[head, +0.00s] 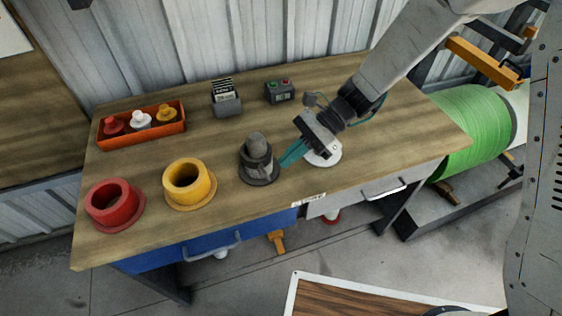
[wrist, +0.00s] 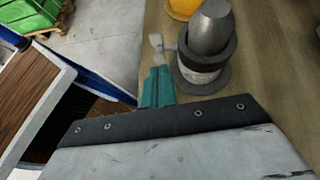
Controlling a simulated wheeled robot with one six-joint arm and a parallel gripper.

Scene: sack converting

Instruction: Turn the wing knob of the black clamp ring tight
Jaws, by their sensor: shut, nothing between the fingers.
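The dark clamp ring (wrist: 218,52) sits around a grey round-topped post (wrist: 209,27), with a lighter band below it. In the head view the post (head: 257,143) stands upright on a dark flanged base (head: 259,178). A pale wing knob (wrist: 157,42) sticks out from the ring's side in the wrist view; I cannot make it out clearly in the head view. My gripper (head: 284,164) has teal fingers, which are together and empty. In the wrist view the fingertips (wrist: 157,70) point toward the knob and appear just short of it; contact is not clear.
A yellow flanged collar (head: 189,183) and a red one (head: 114,205) stand to the left. Behind are an orange tray (head: 142,138) of small knobs, a card holder (head: 226,104) and a button box (head: 280,92). A white disc (head: 327,157) lies by my gripper.

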